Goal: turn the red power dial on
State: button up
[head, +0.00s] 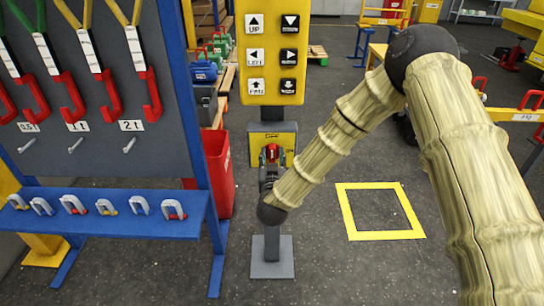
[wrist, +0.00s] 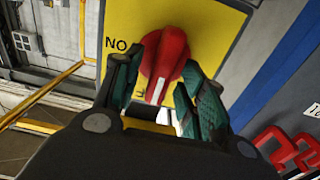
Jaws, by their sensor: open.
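The red power dial (wrist: 163,65) is mounted on a yellow plate (wrist: 213,38) in the wrist view, with part of the lettering "NO" showing beside it. In the head view the dial (head: 272,153) shows small on the yellow box (head: 285,135) below the button panel. My gripper (wrist: 162,90) is open, with one green-padded finger on each side of the dial's handle. I cannot tell whether the fingers touch it. In the head view my gripper (head: 272,160) is at the box, and my wrist hides part of it.
The button panel (head: 272,50) with arrow keys stands above the box on a grey post (head: 271,245). A blue rack (head: 110,205) with shackles and hanging red hooks stands close on the left, with a red bin (head: 218,170) behind. Floor around the yellow square (head: 383,235) is clear.

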jog(key=shift+w, duration=0.2)
grip_shut()
